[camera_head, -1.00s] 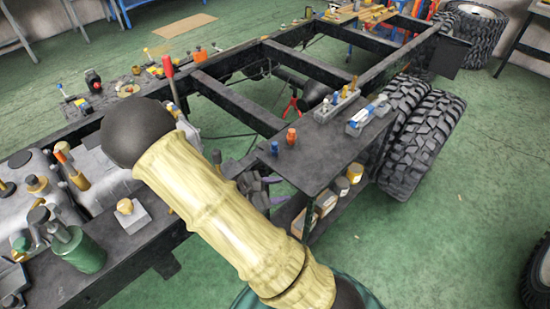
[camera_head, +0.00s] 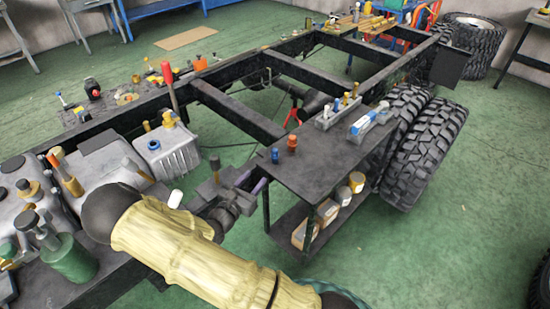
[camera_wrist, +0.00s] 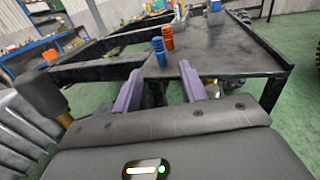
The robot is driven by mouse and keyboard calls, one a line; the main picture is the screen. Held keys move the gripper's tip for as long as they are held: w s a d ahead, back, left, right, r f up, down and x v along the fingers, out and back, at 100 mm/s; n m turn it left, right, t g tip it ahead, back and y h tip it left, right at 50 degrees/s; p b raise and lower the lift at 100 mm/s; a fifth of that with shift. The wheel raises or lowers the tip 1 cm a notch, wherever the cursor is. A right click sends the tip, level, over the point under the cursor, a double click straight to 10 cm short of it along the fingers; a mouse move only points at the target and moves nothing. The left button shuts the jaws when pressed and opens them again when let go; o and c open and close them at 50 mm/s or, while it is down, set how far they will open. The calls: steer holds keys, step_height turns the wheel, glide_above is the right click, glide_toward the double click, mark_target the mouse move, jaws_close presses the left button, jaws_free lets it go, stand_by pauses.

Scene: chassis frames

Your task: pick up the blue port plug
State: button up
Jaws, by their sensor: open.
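The blue port plug (camera_head: 275,156) stands upright near the left front corner of a black side shelf (camera_head: 335,165), beside an orange plug (camera_head: 292,138). In the wrist view the blue plug (camera_wrist: 159,52) shows ahead, just beyond the fingertips and between their lines, with the orange plug (camera_wrist: 168,38) behind it to the right. My gripper (camera_head: 252,181) is just off the left edge of the shelf, its purple fingers pointing toward the plug. In the wrist view my gripper (camera_wrist: 159,72) is open, its fingers apart with nothing between them.
A grey block with upright pins (camera_head: 338,110) and a tray with a blue-and-white item (camera_head: 370,120) stand farther back on the shelf. Dark frame rails (camera_head: 235,108) run behind. A grey metal tank (camera_head: 168,150) lies left of my gripper. Large tyres (camera_head: 425,140) stand right.

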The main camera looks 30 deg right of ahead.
mark_target(273, 154)
steer(key=x, duration=0.9)
steer(key=shift+w+d, duration=0.15)
steer(key=shift+d, duration=0.1)
steer(key=x, duration=0.5)
steer(key=shift+w+f, duration=0.2)
steer(key=shift+w, duration=0.15)
jaws_close()
